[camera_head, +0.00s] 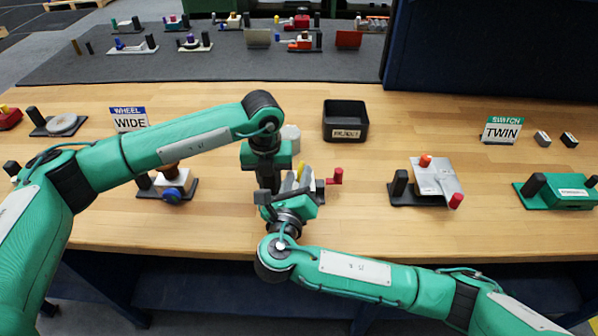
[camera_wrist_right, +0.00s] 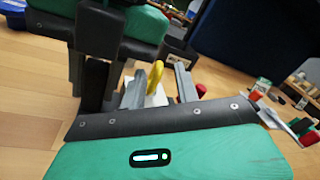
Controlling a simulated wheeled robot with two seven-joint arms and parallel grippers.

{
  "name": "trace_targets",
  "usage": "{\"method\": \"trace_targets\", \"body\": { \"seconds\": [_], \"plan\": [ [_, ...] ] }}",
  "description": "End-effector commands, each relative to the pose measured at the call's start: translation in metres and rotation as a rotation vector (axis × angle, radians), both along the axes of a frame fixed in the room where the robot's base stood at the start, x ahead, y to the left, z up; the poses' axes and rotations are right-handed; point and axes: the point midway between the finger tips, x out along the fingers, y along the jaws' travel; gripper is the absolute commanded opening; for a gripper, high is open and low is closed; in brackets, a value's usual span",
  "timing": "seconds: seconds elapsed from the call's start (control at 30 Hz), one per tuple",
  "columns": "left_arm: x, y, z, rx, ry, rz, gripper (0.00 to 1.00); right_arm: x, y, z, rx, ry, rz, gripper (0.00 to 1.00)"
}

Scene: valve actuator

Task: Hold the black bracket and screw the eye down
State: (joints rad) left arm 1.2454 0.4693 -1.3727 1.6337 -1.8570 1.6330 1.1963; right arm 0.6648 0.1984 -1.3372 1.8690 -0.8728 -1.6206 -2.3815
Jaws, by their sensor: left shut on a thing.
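A small fixture sits on the wooden bench between my two grippers, with a yellow eye (camera_head: 301,170) and a red-ended part (camera_head: 335,177) sticking out to its right. My left gripper (camera_head: 268,186) comes down from above at the fixture's left side and is shut on its black bracket, which is mostly hidden by the fingers. My right gripper (camera_head: 302,181) reaches in from the front. In the right wrist view its grey fingers (camera_wrist_right: 160,86) are apart, with the yellow eye (camera_wrist_right: 155,75) between them in the picture; I cannot tell whether either touches it.
A black bin (camera_head: 345,121) stands behind the fixture. A fixture with a grey plate (camera_head: 437,180) is to the right, and a green-based one (camera_head: 558,191) is farther right. A fixture with a blue knob (camera_head: 171,195) is to the left. Bare bench lies between them.

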Motion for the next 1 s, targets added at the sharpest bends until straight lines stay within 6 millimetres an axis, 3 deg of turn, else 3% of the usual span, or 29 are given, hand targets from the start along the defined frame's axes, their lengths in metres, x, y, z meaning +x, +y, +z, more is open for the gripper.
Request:
{"method": "trace_targets", "body": {
  "seconds": [0.2, 0.47, 0.5, 0.67, 1.0],
  "plan": [
    [0.0, 0.001, -0.003, 0.003, 0.003, 0.001, 0.0, 0.018, -0.003, 0.0, -0.001, 0.0, -0.001, 0.32],
    [0.0, 0.001, -0.003, 0.002, 0.002, 0.001, 0.0, 0.019, -0.003, -0.001, 0.0, 0.001, -0.001, 0.32],
    [0.0, 0.001, -0.003, 0.002, 0.002, 0.001, 0.0, 0.019, -0.003, -0.001, 0.0, 0.001, -0.001, 0.3],
    [0.0, 0.001, -0.003, 0.003, 0.002, 0.002, 0.0, 0.019, -0.004, -0.001, 0.0, 0.0, -0.001, 0.0],
    [0.0, 0.002, -0.003, 0.005, 0.002, 0.004, 0.0, 0.019, -0.005, 0.0, 0.0, -0.002, -0.005, 0.0]
  ]
}}
